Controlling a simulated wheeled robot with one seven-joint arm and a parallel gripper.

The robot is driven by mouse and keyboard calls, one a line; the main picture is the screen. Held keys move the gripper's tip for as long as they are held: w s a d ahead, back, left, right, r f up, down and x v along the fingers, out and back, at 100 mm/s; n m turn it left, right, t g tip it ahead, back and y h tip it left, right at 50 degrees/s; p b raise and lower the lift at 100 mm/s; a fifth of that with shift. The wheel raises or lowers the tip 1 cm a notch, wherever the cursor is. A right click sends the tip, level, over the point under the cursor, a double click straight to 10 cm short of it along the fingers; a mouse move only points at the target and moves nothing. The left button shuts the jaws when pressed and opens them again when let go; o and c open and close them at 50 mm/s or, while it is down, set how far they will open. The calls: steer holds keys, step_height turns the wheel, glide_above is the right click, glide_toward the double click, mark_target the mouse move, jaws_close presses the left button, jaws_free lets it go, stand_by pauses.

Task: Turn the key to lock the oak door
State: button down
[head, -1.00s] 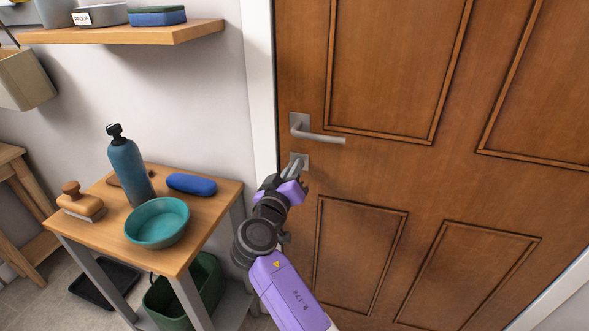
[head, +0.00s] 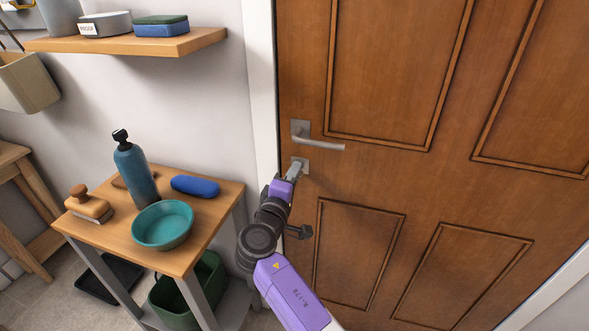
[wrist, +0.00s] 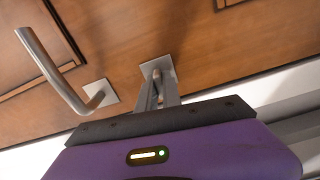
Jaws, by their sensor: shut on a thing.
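The oak door (head: 370,175) is closed in its white frame. Its metal lever handle (head: 318,139) sits above a square metal lock plate (head: 304,166). My gripper (head: 296,168) is at the lock plate, its fingers pointing into the door. In the wrist view the fingers (wrist: 159,92) are close together in front of the lock plate (wrist: 158,68), shut on the key. The key itself is mostly hidden between the fingers, so its angle is hard to tell. The lever handle also shows at the left of the wrist view (wrist: 55,75).
A small wooden bench (head: 128,238) at the left holds a blue bottle (head: 136,174), a teal bowl (head: 162,225), a brush (head: 88,204) and a blue case (head: 195,186). A green bin (head: 190,292) stands below. A wall shelf (head: 130,43) hangs above. The door's right side is clear.

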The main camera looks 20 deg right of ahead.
steer(key=shift+n, duration=0.7)
steer(key=shift+p, duration=0.3)
steer(key=c, duration=1.5)
jaws_free()
steer(key=shift+s+a, duration=0.1)
steer(key=v, duration=0.7)
steer(key=shift+s+a, duration=0.2)
